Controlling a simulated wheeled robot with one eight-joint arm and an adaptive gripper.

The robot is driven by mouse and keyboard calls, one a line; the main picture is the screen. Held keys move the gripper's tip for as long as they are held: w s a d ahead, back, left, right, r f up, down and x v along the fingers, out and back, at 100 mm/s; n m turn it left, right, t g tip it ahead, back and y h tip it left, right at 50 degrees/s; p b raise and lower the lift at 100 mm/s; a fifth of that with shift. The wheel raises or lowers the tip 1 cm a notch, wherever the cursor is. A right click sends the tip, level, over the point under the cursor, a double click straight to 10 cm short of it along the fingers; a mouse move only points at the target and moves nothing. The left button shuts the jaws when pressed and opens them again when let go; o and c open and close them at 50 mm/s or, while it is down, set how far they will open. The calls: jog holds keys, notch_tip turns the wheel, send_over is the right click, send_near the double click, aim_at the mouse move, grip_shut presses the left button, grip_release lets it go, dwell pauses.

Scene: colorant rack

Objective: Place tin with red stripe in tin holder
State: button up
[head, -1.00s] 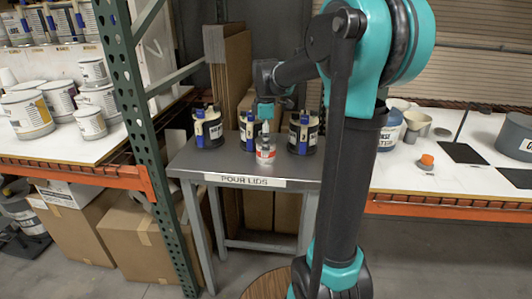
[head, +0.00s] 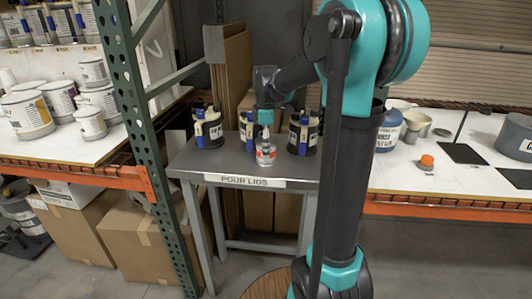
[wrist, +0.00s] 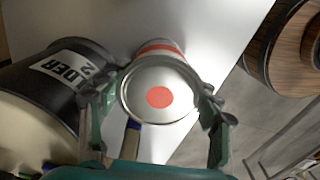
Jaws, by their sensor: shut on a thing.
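The tin with the red stripe (head: 265,153) is small and silver, at the front edge of the grey table. In the wrist view the tin (wrist: 158,97) shows a silver lid with a red dot and a red band on its side. My gripper (wrist: 158,110) has a finger on each side of the lid and is shut on the tin. In the head view my gripper (head: 265,134) points down from above it. I cannot tell whether the tin's base touches the table. I cannot make out a tin holder in either view.
The grey table (head: 188,165) labelled POUR LIDS holds dark cans, one (head: 207,128) left of the tin and one (head: 303,132) right. In the wrist view a dark can (wrist: 50,85) is close left. A green rack post (head: 135,100) stands left; a white shelf (head: 440,185) lies right.

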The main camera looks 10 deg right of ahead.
jog(key=shift+r, duration=0.2)
notch_tip(320, 180, up, 19)
jog(key=shift+r, duration=0.2)
dwell(1.5)
jog(key=shift+r, duration=0.1)
